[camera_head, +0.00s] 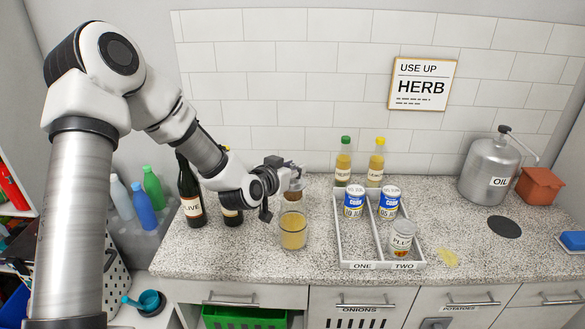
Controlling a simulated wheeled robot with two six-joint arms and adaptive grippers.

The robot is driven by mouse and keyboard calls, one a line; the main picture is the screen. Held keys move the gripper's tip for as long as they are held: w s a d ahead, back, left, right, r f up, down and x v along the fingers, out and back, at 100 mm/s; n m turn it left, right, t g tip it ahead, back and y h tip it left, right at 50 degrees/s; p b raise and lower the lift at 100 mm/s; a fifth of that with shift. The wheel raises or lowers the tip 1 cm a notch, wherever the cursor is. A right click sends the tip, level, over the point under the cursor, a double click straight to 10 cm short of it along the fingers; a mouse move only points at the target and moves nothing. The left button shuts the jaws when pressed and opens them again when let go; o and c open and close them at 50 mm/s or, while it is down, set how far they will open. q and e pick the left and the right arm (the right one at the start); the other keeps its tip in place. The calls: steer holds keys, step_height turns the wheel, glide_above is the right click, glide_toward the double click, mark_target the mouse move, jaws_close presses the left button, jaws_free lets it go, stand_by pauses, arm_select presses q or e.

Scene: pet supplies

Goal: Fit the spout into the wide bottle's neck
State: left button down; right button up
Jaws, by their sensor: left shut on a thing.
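My left gripper (283,178) comes in from the left above the counter. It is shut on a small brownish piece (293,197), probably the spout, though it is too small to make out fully. A wide clear glass vessel (292,234) with yellow contents stands upright on the counter just below the gripper; it looks like the wide bottle. The held piece is over its top; I cannot tell whether they touch. A dark bottle (190,195) labelled OLIVE stands to the left. A second dark bottle (231,216) is mostly hidden by my arm. My right gripper is out of view.
A two-part tray (341,228) marked ONE and TWO holds blue cans (353,203) and a jar (401,239). Two yellow bottles (343,160) stand at its back. A metal OIL can (490,172) stands right. A yellow patch (447,258) lies on the counter.

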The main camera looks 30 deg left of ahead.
mark_target(292, 183)
arm_select(q)
steer(key=shift+f+b, duration=1.75)
steer(key=shift+f, duration=0.55)
steer(key=c, duration=0.8)
jaws_free()
steer(key=v, duration=1.2)
steer(key=shift+w+d, duration=0.1)
